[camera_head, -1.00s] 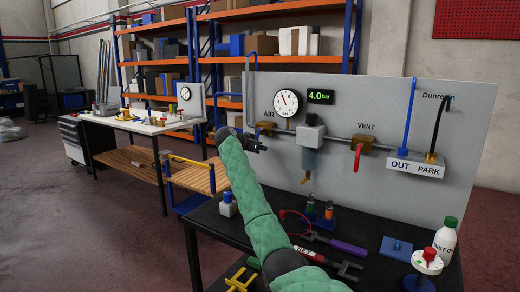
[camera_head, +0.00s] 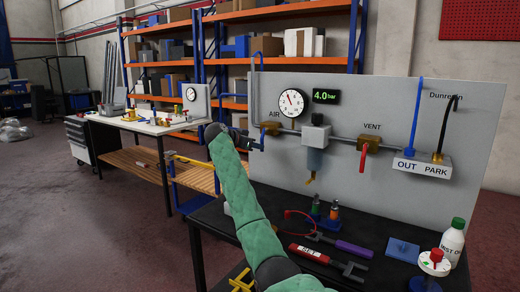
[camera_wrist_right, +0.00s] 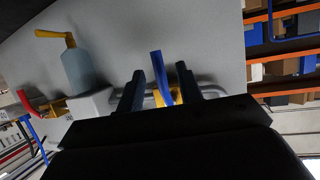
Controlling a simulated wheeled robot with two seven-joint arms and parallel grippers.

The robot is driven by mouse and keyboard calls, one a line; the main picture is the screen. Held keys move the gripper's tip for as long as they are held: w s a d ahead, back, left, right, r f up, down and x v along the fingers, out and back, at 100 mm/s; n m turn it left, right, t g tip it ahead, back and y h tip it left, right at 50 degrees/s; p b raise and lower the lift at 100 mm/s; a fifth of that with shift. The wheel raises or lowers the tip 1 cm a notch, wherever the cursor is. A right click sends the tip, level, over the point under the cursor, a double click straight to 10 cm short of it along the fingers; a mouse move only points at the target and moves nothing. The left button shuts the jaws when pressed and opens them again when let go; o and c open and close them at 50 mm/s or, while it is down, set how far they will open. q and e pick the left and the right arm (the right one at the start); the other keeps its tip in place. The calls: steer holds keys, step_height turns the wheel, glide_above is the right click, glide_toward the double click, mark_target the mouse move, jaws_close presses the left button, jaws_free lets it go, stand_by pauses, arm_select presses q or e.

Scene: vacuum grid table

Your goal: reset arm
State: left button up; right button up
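My right arm, in a green quilted cover, reaches up from the bottom of the head view. Its gripper (camera_head: 254,138) is at the left part of the grey panel (camera_head: 400,105), near the brass AIR valve (camera_head: 270,128). In the right wrist view the two dark fingers of the right gripper (camera_wrist_right: 160,70) stand apart. The blue valve lever (camera_wrist_right: 158,66) shows in the gap between them, with the yellow valve body (camera_wrist_right: 168,95) behind. I cannot tell whether the fingers touch the lever. My left gripper is not in view.
A dark table (camera_head: 290,213) in front of the panel holds a red tool (camera_head: 309,254), a purple-handled tool (camera_head: 353,248), a blue block (camera_head: 402,250) and a white bottle (camera_head: 453,242). The red VENT lever (camera_head: 362,160) hangs down. A white-topped bench (camera_head: 150,127) stands left.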

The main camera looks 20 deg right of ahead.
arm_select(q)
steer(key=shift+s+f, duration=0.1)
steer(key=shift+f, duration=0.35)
arm_select(e)
steer(key=shift+s+a+r, duration=0.25)
steer(key=shift+s+a, duration=0.05)
steer(key=shift+a, duration=0.25)
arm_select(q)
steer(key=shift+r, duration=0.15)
